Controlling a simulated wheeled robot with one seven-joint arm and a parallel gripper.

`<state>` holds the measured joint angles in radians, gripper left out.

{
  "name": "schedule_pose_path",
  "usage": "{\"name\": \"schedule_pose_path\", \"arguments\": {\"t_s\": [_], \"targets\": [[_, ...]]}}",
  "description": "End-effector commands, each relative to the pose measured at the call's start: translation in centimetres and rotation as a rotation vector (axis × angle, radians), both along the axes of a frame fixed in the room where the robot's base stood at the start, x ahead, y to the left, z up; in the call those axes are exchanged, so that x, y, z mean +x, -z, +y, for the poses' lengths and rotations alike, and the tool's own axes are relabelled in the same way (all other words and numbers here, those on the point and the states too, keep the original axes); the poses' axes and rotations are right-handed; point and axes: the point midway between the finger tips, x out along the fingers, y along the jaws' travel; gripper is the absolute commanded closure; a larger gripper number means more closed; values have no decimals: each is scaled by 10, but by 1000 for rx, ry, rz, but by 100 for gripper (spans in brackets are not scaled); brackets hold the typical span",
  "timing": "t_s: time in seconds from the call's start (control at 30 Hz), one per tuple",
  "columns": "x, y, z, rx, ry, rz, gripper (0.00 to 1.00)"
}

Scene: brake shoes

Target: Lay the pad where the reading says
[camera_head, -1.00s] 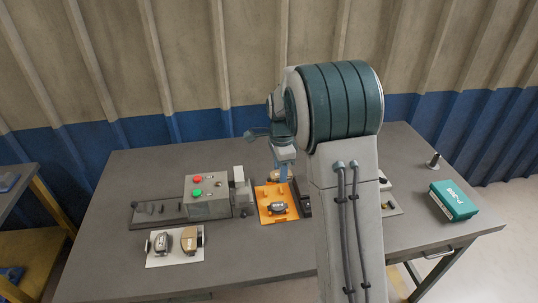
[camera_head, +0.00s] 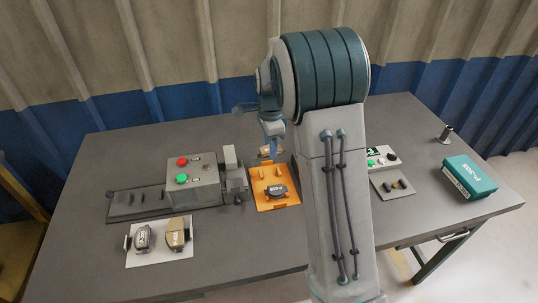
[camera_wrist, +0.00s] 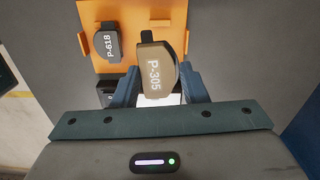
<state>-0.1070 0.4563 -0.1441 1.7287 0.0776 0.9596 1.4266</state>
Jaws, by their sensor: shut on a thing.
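My gripper (camera_wrist: 165,90) is shut on a tan pad marked P-305 (camera_wrist: 158,73), one blue finger on each side of it. In the wrist view the pad is in front of the orange tray (camera_wrist: 176,11), which carries a dark pad marked P-618 (camera_wrist: 107,43). In the head view the orange tray (camera_head: 267,204) and the dark pad (camera_head: 276,191) sit mid-table, and my gripper is just behind the tray, largely hidden by my arm. I cannot tell whether the held pad touches anything. A small device with a lit display (camera_head: 373,153) stands right of my arm.
A grey control box (camera_head: 190,180) with red and green buttons stands left of the tray. A white plate (camera_head: 160,254) at front left holds a grey pad and a tan pad.

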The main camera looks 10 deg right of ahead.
Motion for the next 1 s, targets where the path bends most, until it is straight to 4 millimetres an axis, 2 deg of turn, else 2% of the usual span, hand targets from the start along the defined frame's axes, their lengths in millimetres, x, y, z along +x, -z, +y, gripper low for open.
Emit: {"name": "schedule_pose_path", "arguments": {"t_s": [0.03, 0.1, 0.47, 0.8, 1.0], "targets": [[0, 12, 0, 0, -1, -1, 92], [0, 18, 1, 0, -1, -1, 92], [0, 31, 2, 0, -3, 0, 92], [0, 68, 2, 0, -3, 0, 92], [0, 81, 2, 0, -3, 1, 92]]}}
